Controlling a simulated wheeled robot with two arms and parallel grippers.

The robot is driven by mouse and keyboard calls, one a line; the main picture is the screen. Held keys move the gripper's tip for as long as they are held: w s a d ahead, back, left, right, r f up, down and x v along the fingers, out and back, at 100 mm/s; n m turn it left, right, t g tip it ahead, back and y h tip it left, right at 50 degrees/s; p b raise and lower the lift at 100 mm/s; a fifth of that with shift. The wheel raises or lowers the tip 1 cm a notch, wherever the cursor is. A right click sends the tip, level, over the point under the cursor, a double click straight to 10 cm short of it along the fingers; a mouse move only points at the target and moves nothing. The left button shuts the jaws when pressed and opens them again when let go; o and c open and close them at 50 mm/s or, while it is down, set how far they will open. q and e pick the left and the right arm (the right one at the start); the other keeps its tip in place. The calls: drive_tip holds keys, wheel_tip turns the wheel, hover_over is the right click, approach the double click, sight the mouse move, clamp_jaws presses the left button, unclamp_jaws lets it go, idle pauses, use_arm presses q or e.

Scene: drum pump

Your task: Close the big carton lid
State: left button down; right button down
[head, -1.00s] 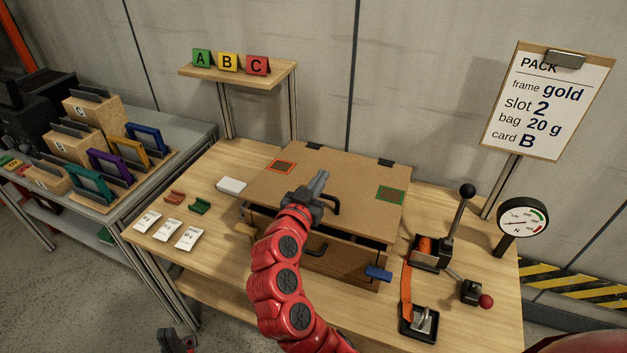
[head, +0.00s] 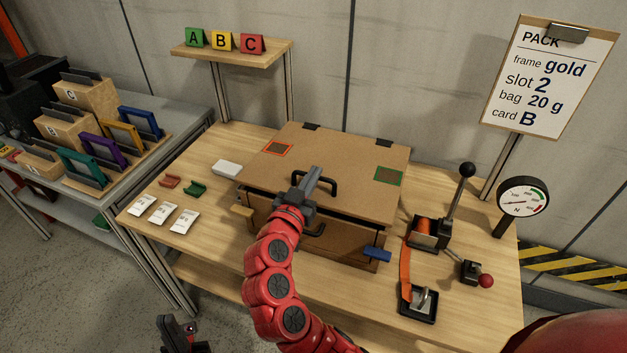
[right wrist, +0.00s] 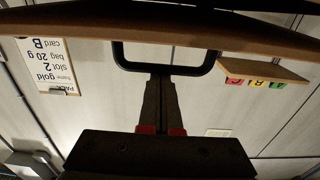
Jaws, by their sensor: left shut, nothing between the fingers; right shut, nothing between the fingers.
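The big carton (head: 335,240) stands on the wooden table. Its brown lid (head: 340,160) lies almost flat over it, with a dark gap along the front edge. A black loop handle (head: 333,187) is on the lid, and it also shows in the right wrist view (right wrist: 200,70). My right gripper (head: 314,174) is shut and empty over the lid's front, just left of the handle. In the right wrist view its fingertips (right wrist: 160,80) meet the handle's bar in the picture; I cannot tell whether they touch. My left gripper (head: 178,325) is shut and low, in front of the table.
A strap tool with a lever (head: 428,233) and a gauge (head: 522,198) stand right of the carton. White bags (head: 162,212) and small red and green clips (head: 194,188) lie left. A side bench (head: 60,205) holds coloured frames. A shelf (head: 235,53) is behind.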

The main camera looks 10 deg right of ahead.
drive_tip(key=shift+s+a+f+t+h+b, duration=0.2)
drive_tip(key=shift+f+b, duration=0.75)
drive_tip(key=shift+b, duration=0.85)
drive_tip(key=shift+s+f+t+h+b, duration=0.1)
drive_tip(key=shift+f+t+b, duration=0.2)
drive_tip(key=shift+f+b, duration=1.1)
drive_tip(key=shift+r+b, duration=0.35)
drive_tip(key=shift+r, duration=0.25)
